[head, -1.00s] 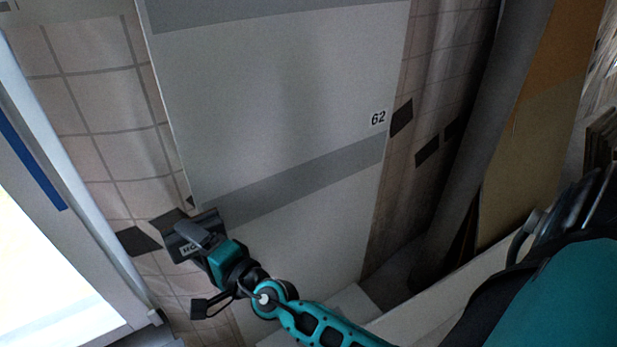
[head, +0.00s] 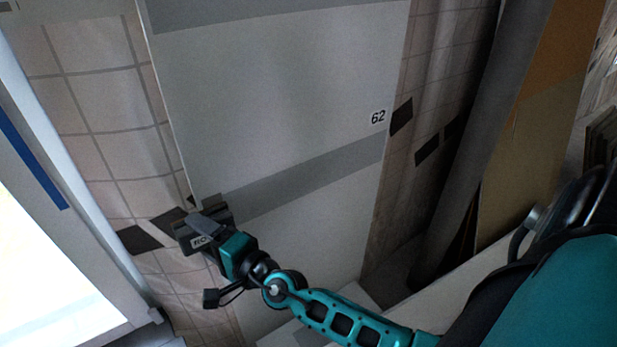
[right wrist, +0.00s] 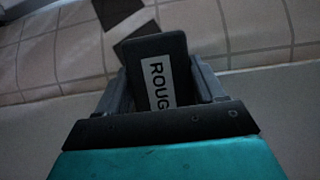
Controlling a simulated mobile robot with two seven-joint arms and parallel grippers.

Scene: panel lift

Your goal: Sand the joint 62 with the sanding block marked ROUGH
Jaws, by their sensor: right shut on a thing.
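Joint 62 is the grey band (head: 320,172) running across the white panel, with the label 62 (head: 378,117) above its right end. My right gripper (head: 203,226) is shut on the dark sanding block at the band's left end. In the right wrist view the block (right wrist: 155,48) sits between the two fingers, with a white label reading ROUG, the rest hidden by the gripper. The gripper and block cover the band's left end. I cannot tell whether the block touches the panel. My left gripper does not show.
Another grey band (head: 240,12) crosses the panel higher up. A tiled wall (head: 100,100) lies left of the panel, beside a bright window (head: 40,270). A grey column (head: 480,130) and a tan board (head: 545,120) stand at the right.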

